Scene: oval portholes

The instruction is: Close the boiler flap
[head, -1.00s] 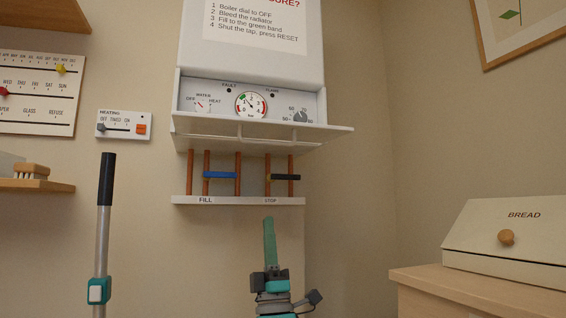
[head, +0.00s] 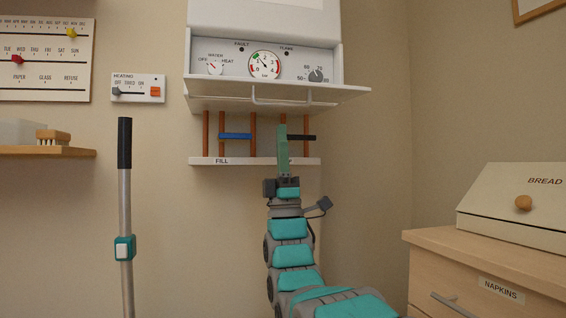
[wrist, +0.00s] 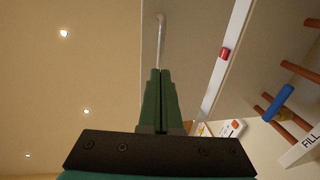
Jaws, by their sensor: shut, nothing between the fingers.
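The boiler flap (head: 222,97) hangs open below the boiler's control panel (head: 225,62). It sticks out roughly level toward me, its panel white. A thin wire handle (head: 300,102) runs along it; a pale bar ahead of the fingertips in the wrist view (wrist: 161,35) looks like this handle. My gripper (head: 282,130) is shut and empty, its green fingers pointing up, just below the flap in the head view. It also shows in the wrist view (wrist: 160,74). I cannot tell whether the fingertips touch the flap or handle.
Copper pipes (head: 206,135) with a blue lever (head: 236,136) and a dark lever (head: 301,138) stand behind my gripper, above a FILL label strip (head: 222,161). A grey pole (head: 126,250) is at left. A cabinet (head: 480,250) with a bread bin (head: 530,205) is at right.

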